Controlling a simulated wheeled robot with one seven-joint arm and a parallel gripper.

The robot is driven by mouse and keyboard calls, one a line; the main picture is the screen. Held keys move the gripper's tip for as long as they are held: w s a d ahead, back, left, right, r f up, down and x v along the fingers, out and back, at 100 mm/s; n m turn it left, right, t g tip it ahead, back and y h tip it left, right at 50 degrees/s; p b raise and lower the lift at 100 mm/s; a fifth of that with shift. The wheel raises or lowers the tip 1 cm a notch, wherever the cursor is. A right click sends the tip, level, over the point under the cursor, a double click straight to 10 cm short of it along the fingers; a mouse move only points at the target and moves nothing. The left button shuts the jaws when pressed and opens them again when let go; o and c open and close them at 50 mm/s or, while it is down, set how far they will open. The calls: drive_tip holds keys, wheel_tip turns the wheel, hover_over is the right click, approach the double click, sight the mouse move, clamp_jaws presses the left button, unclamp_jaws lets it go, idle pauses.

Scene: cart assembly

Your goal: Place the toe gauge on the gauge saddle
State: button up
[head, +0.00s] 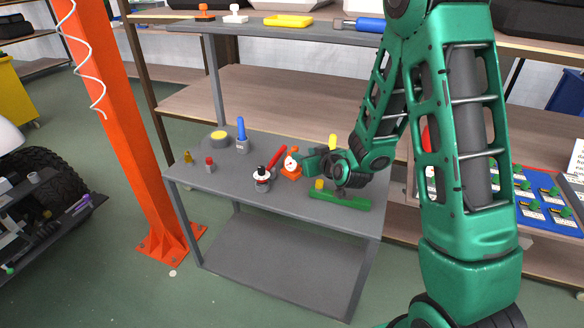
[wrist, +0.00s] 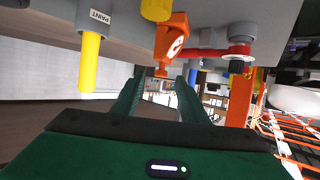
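An orange piece with a white dial face (head: 291,165), which looks like the toe gauge, stands on the grey cart top. In the wrist view its orange body (wrist: 171,35) hangs from the inverted cart top, with its narrow end just beyond my fingertips. My gripper (head: 304,165) is low over the cart, right beside it. In the wrist view my gripper (wrist: 160,82) has its fingers apart, with nothing visibly clamped. A green bar (head: 345,200) with a yellow block lies at the cart's front right. I cannot tell for sure which thing is the gauge saddle.
A red wrench (head: 276,158) and a dark-topped white piece (head: 262,180) are close left of the dial piece. A yellow paint marker (head: 332,142) stands behind my gripper and shows in the wrist view (wrist: 90,62).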

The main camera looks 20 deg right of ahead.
hover_over(292, 162)
drive_tip(key=s+d, duration=0.2)
drive_tip(key=shift+s+a+f, duration=0.15)
drive_tip(key=shift+a+f, duration=0.05)
drive_tip(key=shift+f, duration=0.7)
clamp_jaws()
